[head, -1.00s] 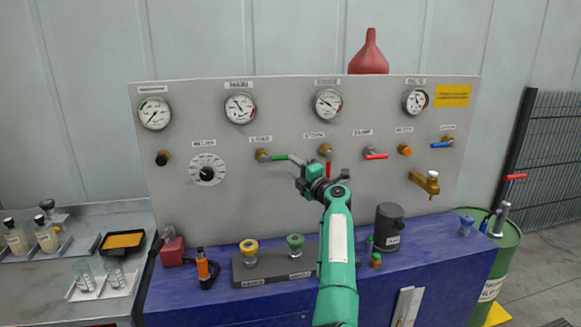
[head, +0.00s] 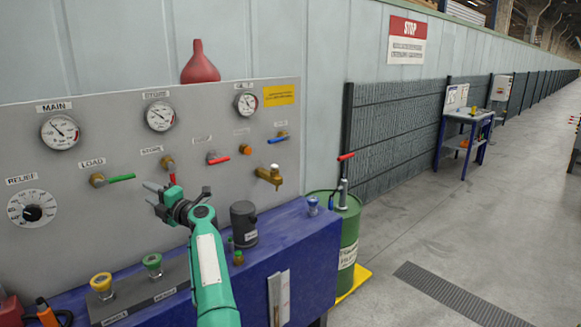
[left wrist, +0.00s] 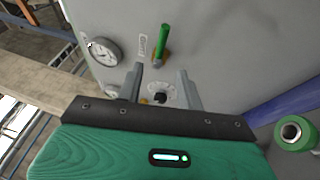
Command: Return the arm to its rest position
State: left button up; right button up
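My left gripper (head: 152,193) is at the end of the green arm, in front of the grey gauge panel (head: 75,95). It is between the green-handled LOAD valve (head: 118,178) and the red-handled STORE valve (head: 170,168), below their level. In the left wrist view its two grey fingers (left wrist: 160,84) stand apart with nothing between them. My right gripper is not in view.
The blue bench (head: 312,245) carries yellow and green knobs (head: 152,262) and a dark cylinder (head: 243,222) beside my arm. A brass tap (head: 268,177) juts from the panel. A green drum (head: 347,235) stands at the bench's right end. The floor (head: 450,215) further right is mostly open.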

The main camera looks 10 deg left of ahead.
pick_arm(q)
jog(key=s+d+f+m+t+h, duration=0.4)
jog(key=s+d+f+m+h, duration=0.65)
jog(key=m, duration=0.55)
jog(key=s+d+f+m+t+h, duration=0.4)
jog(key=s+d+f+m+h, duration=0.3)
jog(key=d+f+m+h, duration=0.55)
jog(key=s+d+f+m+g+y, duration=0.15)
jog(key=s+f+g, duration=0.25)
jog(key=s, duration=0.7)
jog(key=s+d+f+m+g+y, duration=0.1)
jog(key=s+d+f+m+g, duration=0.15)
jog(key=s, duration=0.85)
jog(key=s+d+f+m+g+y, duration=0.1)
jog(key=s+f+m+g, duration=0.25)
jog(key=s, duration=0.65)
notch_tip(320, 180, down, 33)
jog(key=g, duration=0.2)
jog(key=s+a+f, duration=0.2)
jog(key=s+f, duration=0.7)
jog(key=s+a+f+g, duration=0.1)
jog(key=s+f, duration=0.8)
jog(key=s, duration=0.1)
jog(key=shift+s+a+f, duration=0.25)
jog(key=shift+s+a, duration=0.05)
jog(key=shift+a, duration=0.05)
